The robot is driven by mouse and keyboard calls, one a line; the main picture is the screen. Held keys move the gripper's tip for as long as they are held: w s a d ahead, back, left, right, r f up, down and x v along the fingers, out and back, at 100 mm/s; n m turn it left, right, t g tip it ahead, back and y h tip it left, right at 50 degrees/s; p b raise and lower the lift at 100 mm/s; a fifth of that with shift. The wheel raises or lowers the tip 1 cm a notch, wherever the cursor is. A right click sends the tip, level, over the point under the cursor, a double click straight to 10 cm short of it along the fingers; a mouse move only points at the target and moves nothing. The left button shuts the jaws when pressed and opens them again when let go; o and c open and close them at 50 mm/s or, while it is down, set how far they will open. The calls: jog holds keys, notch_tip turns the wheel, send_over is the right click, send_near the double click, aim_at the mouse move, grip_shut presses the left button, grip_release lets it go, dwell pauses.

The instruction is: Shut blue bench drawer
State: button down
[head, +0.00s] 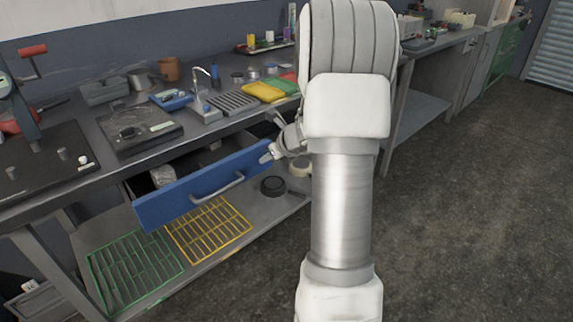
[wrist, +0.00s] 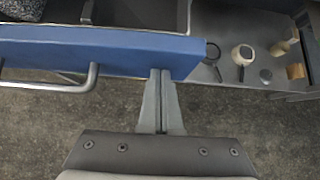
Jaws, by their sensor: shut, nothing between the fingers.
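The blue bench drawer (head: 180,198) stands pulled out from under the grey workbench, with a metal bar handle (head: 218,190) on its front. In the wrist view the drawer front (wrist: 110,48) runs across the top left, with its handle (wrist: 60,86) to the left. My gripper (head: 268,155) is at the right end of the drawer front. In the wrist view its fingers (wrist: 161,75) are shut together with nothing between them. Their tips overlap the drawer front near its right end; I cannot tell whether they touch it. Part of the drawer's inside shows, with a grey speckled object (head: 163,175) in it.
The workbench top (head: 95,135) holds a small tap, yellow and green cloths and tools. A lower shelf (head: 215,262) carries green and yellow racks and a dark round item (head: 273,186). Open concrete floor (head: 460,220) lies to the right.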

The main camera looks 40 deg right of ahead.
jog(key=p, duration=0.5)
send_near(242, 140)
jog(key=a+f, duration=0.1)
jog(key=w+a+f, duration=0.1)
jog(key=f, duration=0.1)
jog(key=w+f, duration=0.1)
jog(key=shift+w+a+f, duration=0.15)
jog(key=shift+a, duration=0.25)
jog(key=shift+w, duration=0.2)
